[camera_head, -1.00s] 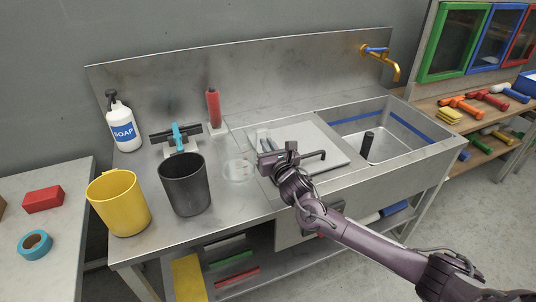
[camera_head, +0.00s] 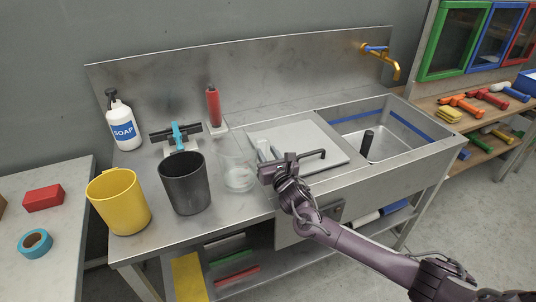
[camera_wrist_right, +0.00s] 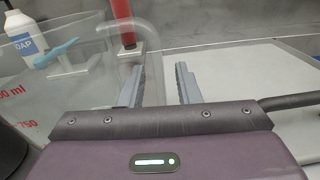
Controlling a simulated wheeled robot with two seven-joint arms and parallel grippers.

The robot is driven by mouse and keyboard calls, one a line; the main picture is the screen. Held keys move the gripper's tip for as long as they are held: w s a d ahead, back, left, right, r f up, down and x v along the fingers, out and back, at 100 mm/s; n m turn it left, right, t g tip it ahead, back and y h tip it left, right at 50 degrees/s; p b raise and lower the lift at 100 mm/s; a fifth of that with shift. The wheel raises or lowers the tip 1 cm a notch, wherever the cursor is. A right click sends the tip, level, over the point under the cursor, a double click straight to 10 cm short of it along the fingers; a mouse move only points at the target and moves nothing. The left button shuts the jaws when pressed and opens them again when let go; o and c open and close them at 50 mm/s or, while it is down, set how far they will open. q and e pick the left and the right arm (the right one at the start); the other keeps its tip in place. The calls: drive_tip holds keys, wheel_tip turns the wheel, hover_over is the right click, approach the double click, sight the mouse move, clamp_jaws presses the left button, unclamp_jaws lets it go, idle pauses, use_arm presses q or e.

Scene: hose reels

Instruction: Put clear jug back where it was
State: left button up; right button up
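The clear jug (camera_head: 238,178) stands upright on the steel counter, just right of the dark grey cup, and is faint against the metal. Part of it fills the left of the right wrist view (camera_wrist_right: 60,100), with red ml marks on its wall. My right gripper (camera_head: 268,148) is open, close to the jug's right side. I cannot tell whether the left finger touches the jug. My left gripper is not in view.
A dark grey cup (camera_head: 185,185) and yellow jug (camera_head: 119,203) stand left of the clear jug. A pale board (camera_head: 325,147) lies right, beside the sink basin (camera_head: 400,128).

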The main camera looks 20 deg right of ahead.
drive_tip(key=shift+s+r, duration=0.1)
drive_tip(key=s, duration=1)
drive_tip(key=shift+s+b, duration=0.25)
drive_tip(key=shift+b, duration=0.1)
drive_tip(key=shift+s, duration=0.7)
